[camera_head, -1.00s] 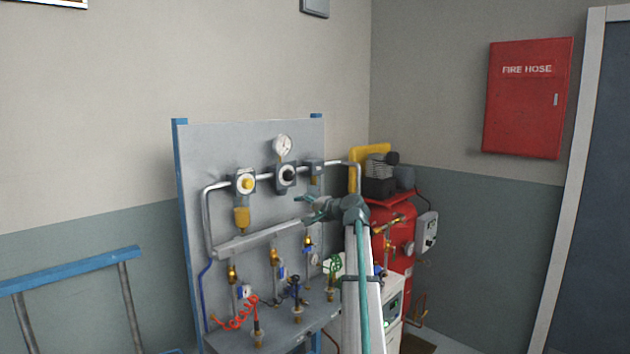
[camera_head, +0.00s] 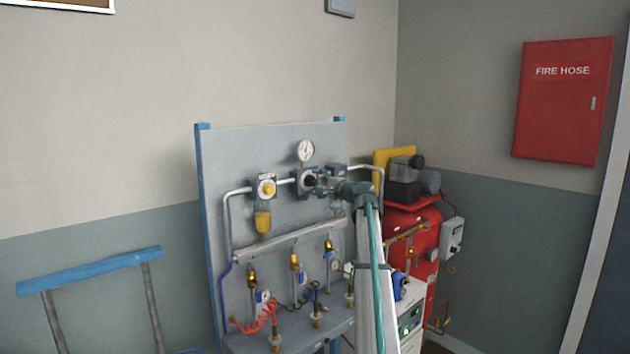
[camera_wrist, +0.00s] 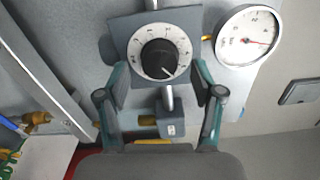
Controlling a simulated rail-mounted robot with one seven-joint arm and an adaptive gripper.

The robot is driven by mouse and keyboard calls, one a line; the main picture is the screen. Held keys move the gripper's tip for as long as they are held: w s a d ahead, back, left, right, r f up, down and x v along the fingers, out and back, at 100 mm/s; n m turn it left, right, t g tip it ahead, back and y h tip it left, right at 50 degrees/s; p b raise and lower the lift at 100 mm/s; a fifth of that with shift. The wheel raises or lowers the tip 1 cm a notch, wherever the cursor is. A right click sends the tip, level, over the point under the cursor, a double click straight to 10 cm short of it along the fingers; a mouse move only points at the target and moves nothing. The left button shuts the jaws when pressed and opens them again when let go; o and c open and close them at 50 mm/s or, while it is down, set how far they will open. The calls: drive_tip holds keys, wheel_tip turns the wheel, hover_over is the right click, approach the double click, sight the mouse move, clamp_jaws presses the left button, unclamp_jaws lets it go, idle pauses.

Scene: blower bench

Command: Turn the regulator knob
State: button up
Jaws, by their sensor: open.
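The regulator knob (camera_wrist: 158,58) is a black round knob on a white marked dial with a square grey plate. In the head view the black knob (camera_head: 310,180) sits on the panel's upper pipe, below a round white gauge (camera_head: 306,150). In the wrist view my gripper (camera_wrist: 160,72) is open, with one finger on each side of the lower part of the dial. The knob lies between the finger lines. I cannot tell whether a fingertip touches the dial plate.
The gauge (camera_wrist: 248,37) is close to the right finger in the wrist view. A grey block (camera_wrist: 172,122) sits between the fingers on the pipe. A red compressor tank (camera_head: 412,235) stands right of the panel (camera_head: 225,160).

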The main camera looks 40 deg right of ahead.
drive_tip(key=shift+w+a, duration=0.1)
drive_tip(key=shift+w, duration=0.65)
drive_tip(key=shift+c, duration=0.4)
drive_tip(key=c, duration=1.1)
drive_tip(key=shift+f+b, duration=0.15)
drive_tip(key=shift+b, duration=0.35)
